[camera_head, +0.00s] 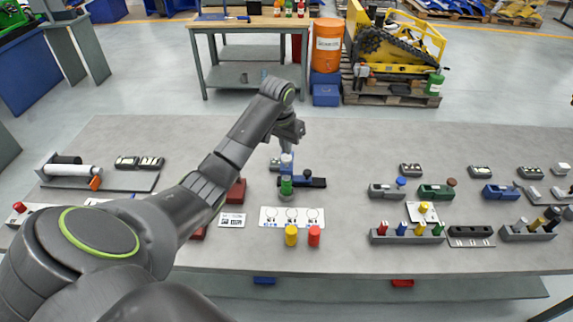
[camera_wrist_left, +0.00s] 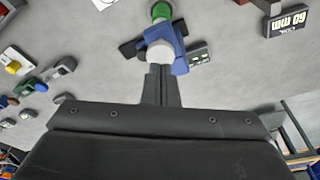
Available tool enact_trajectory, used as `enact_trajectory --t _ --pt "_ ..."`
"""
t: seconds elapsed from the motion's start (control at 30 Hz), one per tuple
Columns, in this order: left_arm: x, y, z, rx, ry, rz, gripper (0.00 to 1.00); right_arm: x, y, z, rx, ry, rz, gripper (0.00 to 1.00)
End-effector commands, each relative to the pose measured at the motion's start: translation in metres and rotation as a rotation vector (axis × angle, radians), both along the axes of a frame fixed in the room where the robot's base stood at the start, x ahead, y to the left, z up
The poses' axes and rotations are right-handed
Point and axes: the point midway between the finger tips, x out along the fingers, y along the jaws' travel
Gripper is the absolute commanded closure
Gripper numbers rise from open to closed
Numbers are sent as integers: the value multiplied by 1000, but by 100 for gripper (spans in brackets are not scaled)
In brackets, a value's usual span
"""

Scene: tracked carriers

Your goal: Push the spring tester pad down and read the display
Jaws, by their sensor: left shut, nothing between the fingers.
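The spring tester is a blue stand (camera_head: 287,168) near the middle of the bench, with a pale round pad (camera_head: 286,158) on top. In the left wrist view the pad (camera_wrist_left: 160,52) is white and lies right at my fingertips; I cannot tell if they touch it. A small dark display box (camera_head: 275,164) sits beside the stand. It also shows in the left wrist view (camera_wrist_left: 199,57), its characters too small to read. My left gripper (camera_head: 291,147) is shut and empty, pointing down above the pad. My right gripper is not in view.
A green cylinder (camera_head: 286,186) stands just in front of the tester, near a white card (camera_head: 291,217) with circles. Yellow (camera_head: 291,235) and red (camera_head: 314,235) cylinders stand nearer the front edge. A red block (camera_head: 236,191) lies to the left. The bench behind the tester is mostly clear.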

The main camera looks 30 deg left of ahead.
Motion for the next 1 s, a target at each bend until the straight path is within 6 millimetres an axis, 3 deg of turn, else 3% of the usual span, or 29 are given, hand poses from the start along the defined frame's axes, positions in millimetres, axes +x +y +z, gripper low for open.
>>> enact_trajectory --t 1.0 --pt "0 0 -26 0 1 0 100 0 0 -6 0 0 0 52"
